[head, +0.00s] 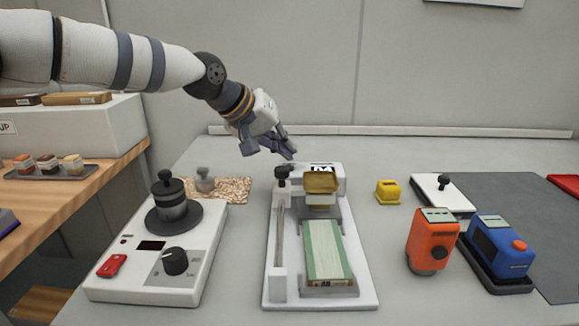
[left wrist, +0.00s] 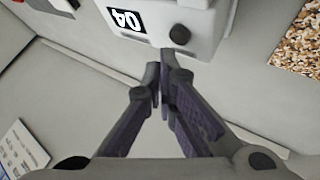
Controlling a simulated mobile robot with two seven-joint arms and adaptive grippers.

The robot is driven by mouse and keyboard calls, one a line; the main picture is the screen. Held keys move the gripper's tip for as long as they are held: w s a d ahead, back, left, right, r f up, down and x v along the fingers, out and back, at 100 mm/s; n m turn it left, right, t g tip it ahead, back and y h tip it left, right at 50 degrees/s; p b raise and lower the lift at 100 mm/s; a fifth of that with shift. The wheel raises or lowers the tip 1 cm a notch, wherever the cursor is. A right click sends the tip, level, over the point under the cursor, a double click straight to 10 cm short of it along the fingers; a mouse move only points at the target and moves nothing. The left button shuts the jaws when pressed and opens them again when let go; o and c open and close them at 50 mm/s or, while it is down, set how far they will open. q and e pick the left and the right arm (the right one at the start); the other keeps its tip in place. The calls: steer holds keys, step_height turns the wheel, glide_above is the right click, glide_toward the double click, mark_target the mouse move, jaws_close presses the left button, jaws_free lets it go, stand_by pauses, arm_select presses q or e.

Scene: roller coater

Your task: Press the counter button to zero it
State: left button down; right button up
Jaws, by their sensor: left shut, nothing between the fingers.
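The counter (left wrist: 150,35) is a white housing at the back of the roller coater (head: 272,290). In the left wrist view its black-and-white display (left wrist: 126,21) reads 04 upside down, and a round dark button (left wrist: 180,34) sits beside it. In the head view only part of the display (head: 322,169) shows, behind the yellow-brown block. My left gripper (head: 289,155) is shut and empty, just behind and left of the display. In the left wrist view its fingertips (left wrist: 162,66) overlap the housing's edge near the button; I cannot tell whether they touch. My right gripper is out of view.
A white device with a dial (head: 175,261) stands left of the coater. A speckled mat (head: 236,190) lies behind it. To the right are a yellow block (head: 388,191), an orange device (head: 430,240) and a blue device (head: 500,252). Bare grey table surrounds the coater.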

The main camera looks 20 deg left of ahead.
arm_select(q)
steer(key=shift+f, duration=0.95)
stand_by(1.0)
steer(key=shift+r, duration=0.9)
steer(key=shift+r+p, duration=0.45)
steer(key=shift+r, duration=2.1)
